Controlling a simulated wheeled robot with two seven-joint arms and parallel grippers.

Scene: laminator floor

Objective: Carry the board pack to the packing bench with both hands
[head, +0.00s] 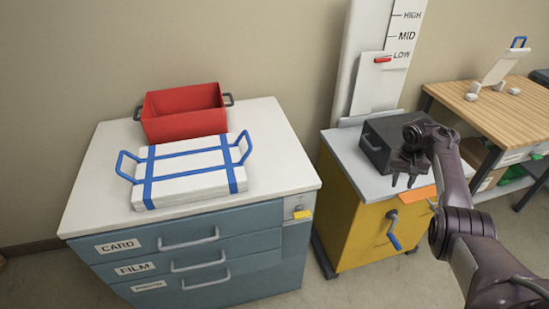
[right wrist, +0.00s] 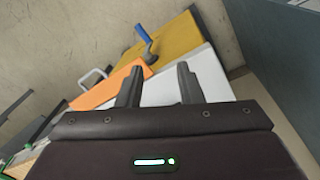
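The board pack (head: 188,174) is a white slab bound with blue straps, with a blue loop handle at its left and right ends. It lies flat on the white top of a blue-grey drawer cabinet (head: 85,215). My right gripper (head: 402,184) is over the yellow cart, well to the right of the pack. In the right wrist view its two fingers (right wrist: 158,85) are apart with nothing between them. My left gripper is in neither view. A wooden-topped bench (head: 455,92) stands at the far right; I cannot tell if it is the packing bench.
A red open bin (head: 184,112) stands behind the pack. A yellow cart (head: 360,225) with a grey top, dark box (head: 372,150), orange flap (head: 418,197) and blue crank (head: 394,230) stands right of the cabinet. A narrow floor gap separates them.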

